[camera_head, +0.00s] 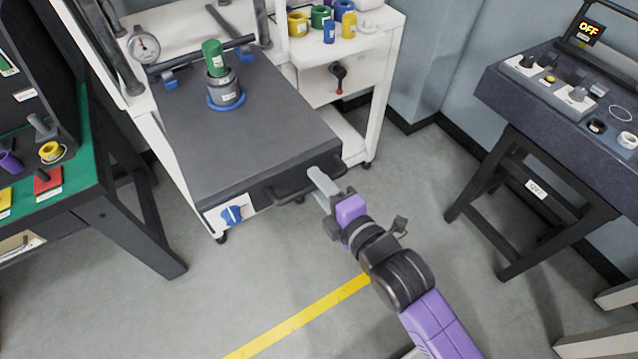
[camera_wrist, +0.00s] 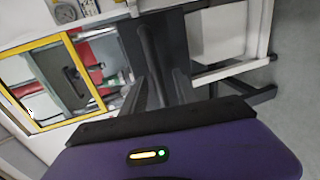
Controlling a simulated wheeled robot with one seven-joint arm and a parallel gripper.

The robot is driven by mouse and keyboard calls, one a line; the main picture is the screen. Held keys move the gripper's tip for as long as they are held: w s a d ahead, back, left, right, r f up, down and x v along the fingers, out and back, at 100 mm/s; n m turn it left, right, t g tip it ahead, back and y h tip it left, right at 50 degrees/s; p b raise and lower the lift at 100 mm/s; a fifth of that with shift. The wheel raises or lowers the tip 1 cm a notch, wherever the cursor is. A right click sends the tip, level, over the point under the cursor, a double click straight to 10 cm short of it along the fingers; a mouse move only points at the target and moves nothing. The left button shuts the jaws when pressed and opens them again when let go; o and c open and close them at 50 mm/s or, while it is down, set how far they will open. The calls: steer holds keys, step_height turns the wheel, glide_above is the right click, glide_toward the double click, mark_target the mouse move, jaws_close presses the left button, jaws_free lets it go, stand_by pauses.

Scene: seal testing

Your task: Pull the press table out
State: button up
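The press table (camera_head: 250,150) is a dark grey slab that sticks out toward me from the white press frame. A dark bar handle (camera_head: 288,191) runs along its front edge. My gripper (camera_head: 318,178) is at the right part of this handle, its light grey fingers overlapping the bar. The frames do not show clearly whether the fingers close around the bar. A grey metal fixture (camera_head: 224,92) with a green cylinder (camera_head: 213,57) stands on a blue ring on the table.
A blue knob (camera_head: 233,214) sits below the table's front left corner. A white cart (camera_head: 336,85) with coloured rings stands at right. A green-topped bench (camera_head: 85,180) is at left, a dark bench (camera_head: 560,90) at far right. The floor (camera_head: 260,280) in front is clear.

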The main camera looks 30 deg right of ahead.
steer(key=v, duration=0.7)
steer(key=shift+s+b, duration=0.25)
steer(key=shift+b, duration=0.1)
